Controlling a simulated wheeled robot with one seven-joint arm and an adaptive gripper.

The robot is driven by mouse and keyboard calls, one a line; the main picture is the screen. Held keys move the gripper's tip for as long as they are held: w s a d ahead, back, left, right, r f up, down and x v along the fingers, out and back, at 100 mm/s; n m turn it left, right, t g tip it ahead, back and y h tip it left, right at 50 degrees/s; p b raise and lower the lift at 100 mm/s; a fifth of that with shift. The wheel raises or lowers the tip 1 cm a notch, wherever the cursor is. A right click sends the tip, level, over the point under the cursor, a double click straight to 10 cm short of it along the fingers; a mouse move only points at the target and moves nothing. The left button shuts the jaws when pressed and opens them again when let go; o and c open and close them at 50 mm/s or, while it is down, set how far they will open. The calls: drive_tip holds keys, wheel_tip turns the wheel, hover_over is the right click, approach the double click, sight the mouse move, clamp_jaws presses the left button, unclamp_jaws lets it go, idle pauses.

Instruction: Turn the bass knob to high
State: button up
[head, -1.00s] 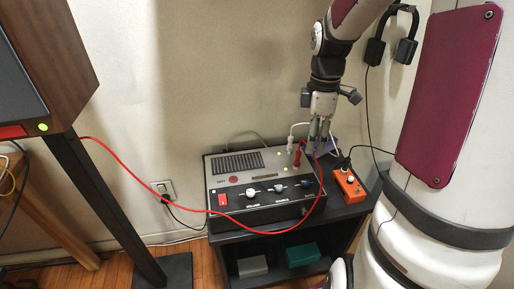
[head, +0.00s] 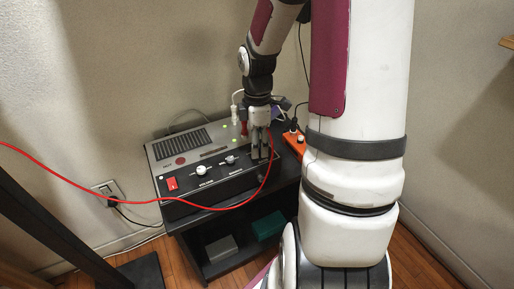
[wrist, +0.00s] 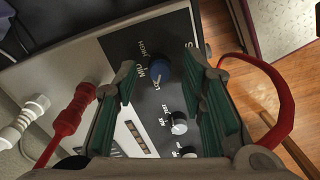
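The bass knob is the blue knob (wrist: 161,71) in the wrist view, on a dark panel beside HIGH, MID and LOW lettering. Its small white mark seems to face the LOW side, but it is too small to be sure. My gripper (wrist: 163,95) is open, with a green-padded finger on each side of the knob and apparently apart from it. In the head view my gripper (head: 260,156) points down at the right end of the amplifier's front panel (head: 216,178) and hides the blue knob.
White knobs (wrist: 179,123) sit beside the blue one. A red plug (wrist: 70,120) and white plug (wrist: 25,120) stand behind. A red cable (head: 232,205) loops across the front, passing close to my gripper. An orange box (head: 295,142) sits at right on the black stand (head: 286,172).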

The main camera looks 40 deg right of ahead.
drive_tip(key=shift+f, duration=0.35)
drive_tip(key=shift+c, duration=0.6)
clamp_jaws()
